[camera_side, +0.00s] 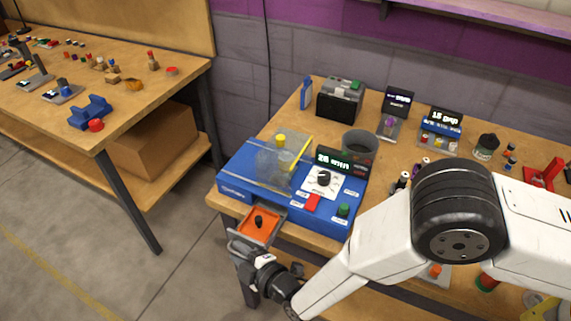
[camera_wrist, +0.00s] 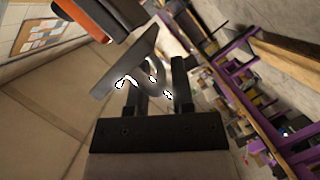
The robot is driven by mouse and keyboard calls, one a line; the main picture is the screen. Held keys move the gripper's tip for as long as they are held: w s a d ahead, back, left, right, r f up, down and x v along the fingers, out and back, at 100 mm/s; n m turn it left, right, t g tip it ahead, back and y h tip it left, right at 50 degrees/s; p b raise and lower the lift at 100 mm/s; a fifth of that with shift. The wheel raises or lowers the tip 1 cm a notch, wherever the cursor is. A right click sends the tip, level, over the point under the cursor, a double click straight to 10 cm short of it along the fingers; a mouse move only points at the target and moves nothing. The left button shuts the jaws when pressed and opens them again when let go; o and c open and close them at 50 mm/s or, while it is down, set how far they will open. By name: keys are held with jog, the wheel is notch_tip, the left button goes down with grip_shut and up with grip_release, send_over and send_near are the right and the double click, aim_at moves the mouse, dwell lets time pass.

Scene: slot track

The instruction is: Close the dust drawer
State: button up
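The dust drawer (camera_side: 258,228) is an orange-lined tray with a dark knob-like item inside. It sticks out from the front of the blue machine (camera_side: 235,184), pulled open toward the table's front edge. In the wrist view, its grey front panel (camera_wrist: 122,66) is tilted across the picture, with a curved metal handle (camera_wrist: 157,76) on it and an orange strip (camera_wrist: 84,18) behind. My gripper (camera_side: 239,243) is low at the drawer's outer end. The wrist view shows its two dark fingers apart, with the handle near their tips; contact cannot be told.
The blue machine carries a clear cover, a dial (camera_side: 323,180), a red switch and a green button (camera_side: 343,210). A grey cup (camera_side: 359,147) stands behind it. My arm crosses the table's front right. Open floor lies left, before another workbench (camera_side: 130,100).

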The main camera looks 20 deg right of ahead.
jog(key=shift+c, duration=0.2)
grip_shut()
jog(key=shift+d, duration=0.1)
dwell(1.0)
